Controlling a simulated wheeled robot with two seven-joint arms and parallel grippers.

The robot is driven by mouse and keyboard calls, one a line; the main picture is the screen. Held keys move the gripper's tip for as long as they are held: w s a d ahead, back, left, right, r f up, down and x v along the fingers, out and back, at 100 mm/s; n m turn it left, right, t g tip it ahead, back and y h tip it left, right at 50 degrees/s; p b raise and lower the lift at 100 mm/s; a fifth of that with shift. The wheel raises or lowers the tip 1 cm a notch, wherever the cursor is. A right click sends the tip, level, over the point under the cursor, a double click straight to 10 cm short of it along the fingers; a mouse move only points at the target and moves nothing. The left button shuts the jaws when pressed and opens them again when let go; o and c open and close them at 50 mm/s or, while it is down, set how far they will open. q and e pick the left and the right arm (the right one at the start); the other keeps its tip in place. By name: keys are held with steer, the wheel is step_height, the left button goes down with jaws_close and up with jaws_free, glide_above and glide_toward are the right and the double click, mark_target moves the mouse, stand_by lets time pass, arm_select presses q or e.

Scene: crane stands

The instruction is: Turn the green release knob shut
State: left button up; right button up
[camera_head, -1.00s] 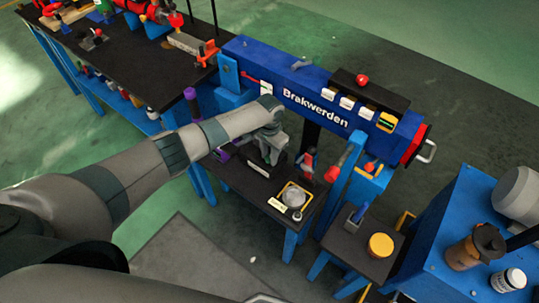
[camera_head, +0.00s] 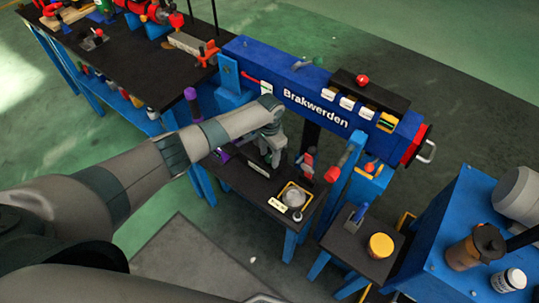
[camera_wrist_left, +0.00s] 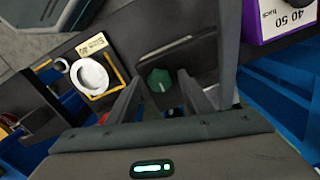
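The green release knob (camera_wrist_left: 159,80) shows in the left wrist view, with a pale mark on its face, in front of a dark plate. My left gripper (camera_wrist_left: 160,97) has its two fingers spread, one to each side of the knob in the picture. I see no finger touching it; the depth between them is hard to judge. In the head view my left gripper (camera_head: 270,150) reaches down over the small black bench below the blue beam marked Brakwerden (camera_head: 318,108). The knob is hidden there behind my gripper. My right gripper is not in view.
A pale round dish in a yellow frame (camera_head: 294,196) sits on the small black bench (camera_head: 262,186). A purple box (camera_wrist_left: 275,20) is close at the right in the wrist view. A red-tipped handle (camera_head: 333,174) stands right of the gripper. A yellow-lidded jar (camera_head: 380,245) is farther right.

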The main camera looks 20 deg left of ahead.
mark_target(270, 158)
arm_select(q)
steer(key=shift+r, duration=0.15)
step_height(270, 158, up, 17)
steer(key=b, duration=0.2)
stand_by(0.6)
stand_by(0.4)
